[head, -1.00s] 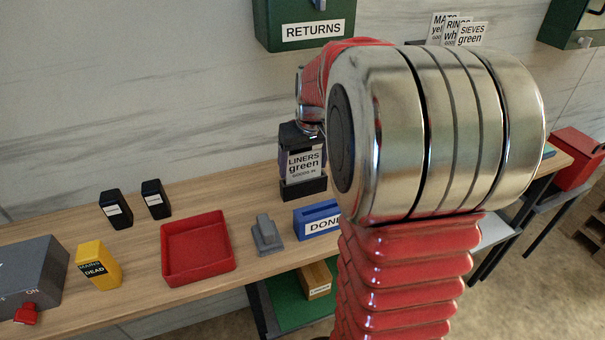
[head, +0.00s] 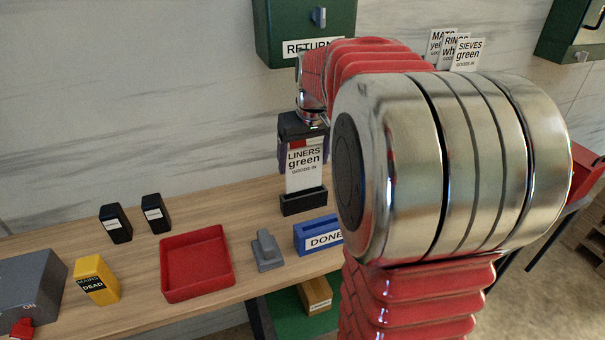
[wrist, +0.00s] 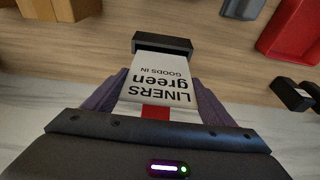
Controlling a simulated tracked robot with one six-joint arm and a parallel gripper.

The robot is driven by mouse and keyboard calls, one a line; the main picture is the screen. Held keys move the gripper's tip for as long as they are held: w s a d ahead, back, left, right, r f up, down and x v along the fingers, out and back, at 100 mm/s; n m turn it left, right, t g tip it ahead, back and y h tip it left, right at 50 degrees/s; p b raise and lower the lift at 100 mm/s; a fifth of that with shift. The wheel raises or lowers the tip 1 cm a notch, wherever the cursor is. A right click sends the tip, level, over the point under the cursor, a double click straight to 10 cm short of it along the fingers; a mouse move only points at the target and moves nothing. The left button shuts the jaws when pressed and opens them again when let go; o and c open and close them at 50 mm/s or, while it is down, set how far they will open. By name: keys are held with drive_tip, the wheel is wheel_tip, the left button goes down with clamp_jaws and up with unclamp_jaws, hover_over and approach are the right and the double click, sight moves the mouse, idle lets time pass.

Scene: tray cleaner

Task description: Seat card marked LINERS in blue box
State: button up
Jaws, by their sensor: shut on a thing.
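The white card marked LINERS green (head: 304,178) is upright in my gripper (head: 301,150), whose purple fingers are shut on it. The card also shows in the wrist view (wrist: 160,72), between the fingers (wrist: 162,88). Its lower edge is at or just above a black card holder (head: 303,201); I cannot tell whether it is clear of the slot. The blue box (head: 305,236), marked DONE, stands in front of the holder near the table's front edge, its right end hidden by my arm.
A grey block (head: 267,252) stands left of the blue box, and a red tray (head: 165,270) further left. Two black blocks (head: 116,224) and a yellow block (head: 97,278) are at the left. A green RETURNS box (head: 275,22) hangs on the wall above.

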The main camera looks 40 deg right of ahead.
wheel_tip(320, 180, up, 12)
drive_tip(key=shift+f, duration=0.1)
drive_tip(key=shift+f, duration=0.1)
idle(0.7)
